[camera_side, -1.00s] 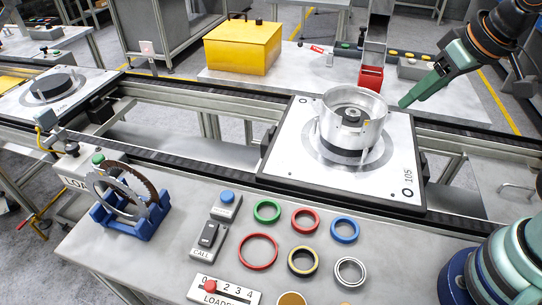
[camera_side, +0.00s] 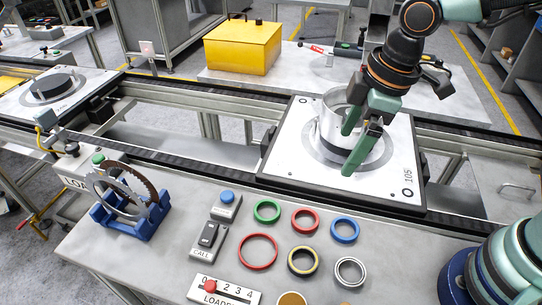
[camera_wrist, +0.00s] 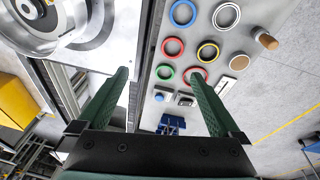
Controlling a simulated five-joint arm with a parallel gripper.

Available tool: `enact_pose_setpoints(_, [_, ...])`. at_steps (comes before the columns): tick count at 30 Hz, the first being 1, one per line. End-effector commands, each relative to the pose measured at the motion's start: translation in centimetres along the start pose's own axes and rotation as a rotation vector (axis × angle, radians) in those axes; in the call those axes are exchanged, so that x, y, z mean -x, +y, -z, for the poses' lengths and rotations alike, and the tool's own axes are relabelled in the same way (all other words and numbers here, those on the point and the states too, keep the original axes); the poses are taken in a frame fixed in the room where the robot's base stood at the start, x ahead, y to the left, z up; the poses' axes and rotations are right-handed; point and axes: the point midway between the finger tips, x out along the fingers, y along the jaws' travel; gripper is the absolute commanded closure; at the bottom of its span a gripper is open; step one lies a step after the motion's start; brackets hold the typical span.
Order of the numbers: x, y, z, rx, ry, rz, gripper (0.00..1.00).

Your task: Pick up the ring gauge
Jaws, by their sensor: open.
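Several rings lie flat on the near bench. They are a green ring (camera_side: 255,211), a small red ring (camera_side: 318,220), a blue ring (camera_side: 332,230), a large red ring (camera_side: 240,252), a black-and-yellow ring (camera_side: 303,274) and a plain silver ring (camera_side: 336,271), which looks most like a ring gauge. The silver ring also shows at the top of the wrist view (camera_wrist: 216,15). My gripper (camera_side: 347,153) is open and empty, pointing down. In the side view it overlaps the pallet beyond the rings. In the wrist view the rings lie ahead of its fingers (camera_wrist: 160,75).
A metal housing (camera_side: 328,130) stands on the white pallet (camera_side: 290,165), partly hidden by my gripper. A blue stand (camera_side: 145,229) with toothed discs is at the bench's left. A call box (camera_side: 208,240) and a slider panel (camera_side: 235,291) sit left of the rings.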

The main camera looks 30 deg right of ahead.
Motion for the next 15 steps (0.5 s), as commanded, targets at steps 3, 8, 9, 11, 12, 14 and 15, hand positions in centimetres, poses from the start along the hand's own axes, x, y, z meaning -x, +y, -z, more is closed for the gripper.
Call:
enact_pose_setpoints(3, [-2.8,-4.5,2.2,0.288,-0.066,0.070,0.00])
enact_pose_setpoints(8, [-5.4,-9.2,3.5,0.579,-0.123,0.134,0.00])
enact_pose_setpoints(9, [-5.9,-10.0,3.6,0.630,-0.132,0.144,0.00])
enact_pose_setpoints(11, [-6.4,-11.0,3.7,0.687,-0.142,0.157,0.00])
enact_pose_setpoints(12, [-6.6,-11.4,3.8,0.714,-0.147,0.162,0.00])
enact_pose_setpoints(14, [-7.0,-11.8,3.8,0.738,-0.151,0.168,0.00])
enact_pose_setpoints(15, [-7.3,-12.0,3.8,0.746,-0.153,0.169,0.00])
